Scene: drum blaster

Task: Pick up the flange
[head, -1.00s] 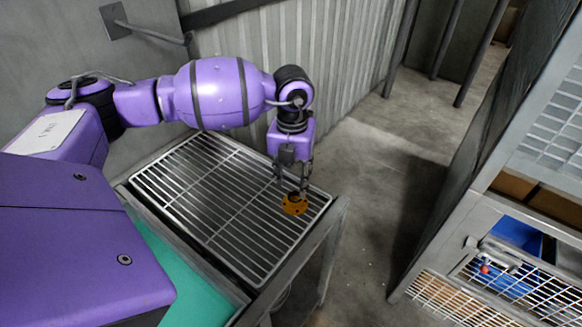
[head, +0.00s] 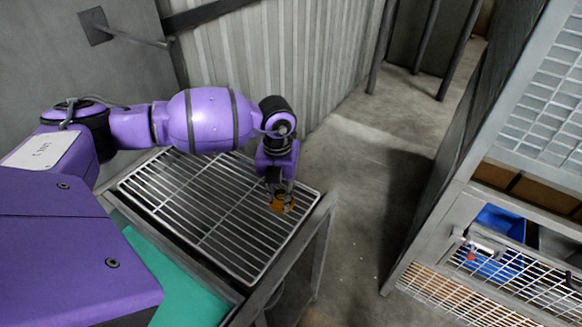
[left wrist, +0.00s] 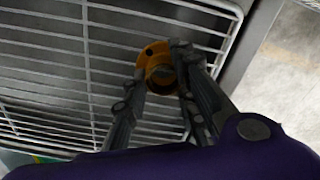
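The flange (head: 285,204) is a small orange round part near the right corner of the wire rack. In the left wrist view the flange (left wrist: 152,54) shows a wide rim with a hole and a raised ring in its middle. My left gripper (head: 278,192) points down right over it, and its fingers hide part of it. In the left wrist view the left gripper's fingers (left wrist: 162,68) are apart, one on each side of the raised ring. I cannot tell whether they touch it. My right gripper is not in view.
The wire rack (head: 205,215) lies on a metal-framed stand beside a corrugated wall (head: 275,75). A green surface (head: 165,270) shows below it. A shelf unit (head: 470,205) with a blue bin (head: 497,222) stands at the right. Bare floor (head: 365,205) lies between.

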